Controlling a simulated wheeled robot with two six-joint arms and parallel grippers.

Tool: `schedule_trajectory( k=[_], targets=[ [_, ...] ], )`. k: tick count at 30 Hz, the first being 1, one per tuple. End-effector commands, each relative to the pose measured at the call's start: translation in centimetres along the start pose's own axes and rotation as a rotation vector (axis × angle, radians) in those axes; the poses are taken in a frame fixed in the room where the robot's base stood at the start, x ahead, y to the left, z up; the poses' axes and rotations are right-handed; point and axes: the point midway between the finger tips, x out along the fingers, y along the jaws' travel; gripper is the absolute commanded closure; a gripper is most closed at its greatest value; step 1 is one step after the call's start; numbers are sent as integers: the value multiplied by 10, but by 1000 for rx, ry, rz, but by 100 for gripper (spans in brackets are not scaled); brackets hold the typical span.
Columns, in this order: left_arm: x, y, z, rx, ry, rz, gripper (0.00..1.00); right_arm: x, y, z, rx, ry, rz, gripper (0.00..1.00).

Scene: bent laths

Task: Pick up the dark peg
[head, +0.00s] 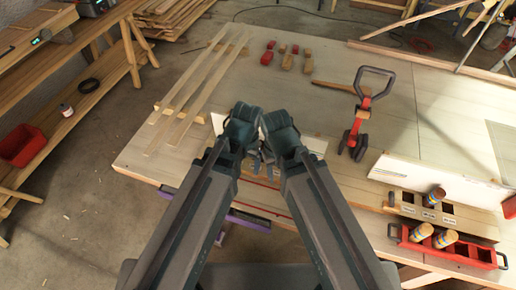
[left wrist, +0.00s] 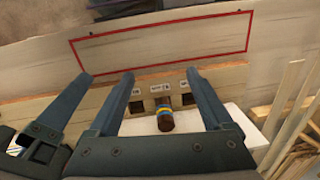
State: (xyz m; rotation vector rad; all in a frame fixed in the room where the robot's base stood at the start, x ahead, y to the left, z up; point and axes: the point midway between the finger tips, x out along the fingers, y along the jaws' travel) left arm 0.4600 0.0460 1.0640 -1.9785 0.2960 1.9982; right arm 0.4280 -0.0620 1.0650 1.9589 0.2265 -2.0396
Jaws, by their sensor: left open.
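The dark peg (left wrist: 165,118), brown with yellow and blue bands, stands at the middle hole of a wooden block (left wrist: 220,75) in the left wrist view. My left gripper (left wrist: 158,74) is open, with a finger to each side of the peg in that picture; I cannot tell how far above it they are. In the head view my left gripper (head: 257,150) is at the middle front of the table, and my arms hide the peg. My right gripper (head: 274,150) is close beside it, with its fingers mostly hidden.
Long laths (head: 192,88) lie at the left. Small red and tan blocks (head: 287,60) stand at the back.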

Motion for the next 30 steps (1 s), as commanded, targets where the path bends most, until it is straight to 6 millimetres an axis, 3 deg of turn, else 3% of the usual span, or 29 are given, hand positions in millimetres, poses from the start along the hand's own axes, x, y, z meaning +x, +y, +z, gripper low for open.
schedule_trajectory(
  k=[12,16,24,30],
  targets=[
    [-47,-6,-97,97,106,57,16,-45,4,3,7,0,-2,45],
    [-58,-8,-122,125,137,72,16,-54,4,3,9,0,-3,45],
    [-56,-7,-128,138,151,77,16,-52,4,3,10,-1,-3,45],
    [-41,-6,-130,137,150,77,16,-37,2,2,8,0,-3,45]
  ],
)
